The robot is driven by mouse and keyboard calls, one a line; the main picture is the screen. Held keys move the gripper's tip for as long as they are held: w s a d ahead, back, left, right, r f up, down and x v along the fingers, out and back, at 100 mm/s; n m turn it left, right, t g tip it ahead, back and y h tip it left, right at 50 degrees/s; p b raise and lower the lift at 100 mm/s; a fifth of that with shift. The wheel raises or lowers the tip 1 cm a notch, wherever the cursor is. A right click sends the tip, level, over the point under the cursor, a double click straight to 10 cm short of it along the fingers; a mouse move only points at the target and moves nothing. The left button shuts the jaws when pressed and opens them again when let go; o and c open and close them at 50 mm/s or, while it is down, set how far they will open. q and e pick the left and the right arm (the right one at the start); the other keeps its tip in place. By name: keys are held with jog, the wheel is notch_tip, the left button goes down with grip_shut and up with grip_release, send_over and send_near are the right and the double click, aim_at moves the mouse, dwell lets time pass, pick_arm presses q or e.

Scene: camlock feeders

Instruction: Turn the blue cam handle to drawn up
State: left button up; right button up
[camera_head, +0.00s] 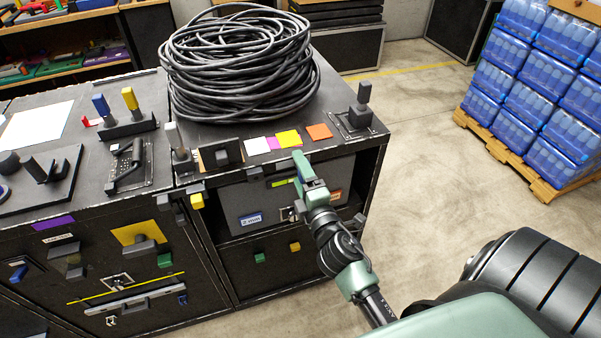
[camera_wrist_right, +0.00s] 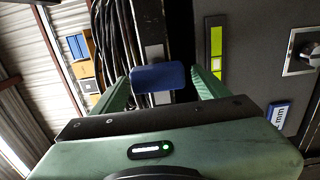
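The blue cam handle (camera_wrist_right: 158,76) shows in the right wrist view as a rounded blue block on a grey mount at the cabinet. In the head view I cannot make it out; my right gripper seems to cover it. My right gripper (camera_head: 303,166) is at the upper front of the right-hand black cabinet (camera_head: 272,284). In the wrist view its two green fingers (camera_wrist_right: 160,88) stand one on each side of the blue handle. They look open, with narrow gaps. Whether the fingertips reach past the handle is unclear. My left gripper is not in view.
A coil of black cable (camera_head: 240,60) lies on the cabinet top. A black lever (camera_head: 361,106) stands at the top's right corner. A yellow handle (camera_head: 197,201) and a green knob (camera_head: 259,257) protrude from the fronts. Floor to the right is clear up to the pallet (camera_head: 515,165).

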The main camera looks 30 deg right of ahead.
jog(key=b+v, duration=0.2)
jog(key=v, duration=0.5)
jog(key=shift+s, duration=0.35)
jog(key=shift+a, duration=0.1)
jog(key=s+a+f+m+g+y, duration=0.1)
jog(key=s+a+f+m+g, duration=0.15)
jog(key=f, duration=0.95)
jog(key=s+a+f+m+g+y, duration=0.2)
jog(key=f+g, duration=0.1)
jog(key=f, duration=0.8)
jog(key=s+a+f+m+g+y, duration=0.1)
jog(key=s+a+f+m+g, duration=0.15)
jog(key=f, duration=0.95)
jog(key=s+f+m+g, duration=0.3)
jog(key=s+f, duration=0.7)
jog(key=s, duration=0.4)
jog(key=s+d+f+m+g, duration=0.1)
jog(key=s+f+m+g, duration=0.2)
jog(key=s+f, duration=0.8)
jog(key=s+g, duration=0.2)
jog(key=s, duration=0.2)
jog(key=shift+s+d, duration=0.15)
jog(key=shift+s, duration=0.05)
